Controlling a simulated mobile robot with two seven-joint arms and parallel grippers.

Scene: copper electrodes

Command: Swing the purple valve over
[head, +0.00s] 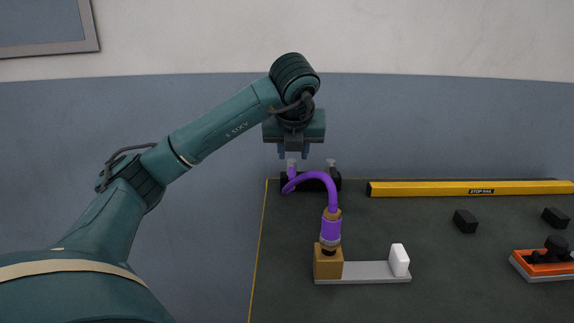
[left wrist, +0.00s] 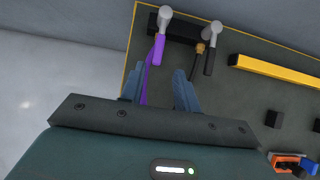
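A black block (head: 312,185) stands near the far left corner of the dark mat, with two grey-topped valve levers on it. The left one is the purple valve (head: 292,169); it also shows in the left wrist view (left wrist: 159,48). The right lever is black (left wrist: 210,61). A purple hose (head: 318,175) arcs from near the purple valve to a brass-coloured fitting in front. Contact cannot be told.
The hose's fitting stands on a brown block (head: 328,264) with a grey strip (head: 370,272) and white upright block (head: 399,260). A yellow stop rail (head: 460,188) crosses the back. Black blocks (head: 466,221) and an orange fixture (head: 533,268) lie right. The mat's middle is mostly clear.

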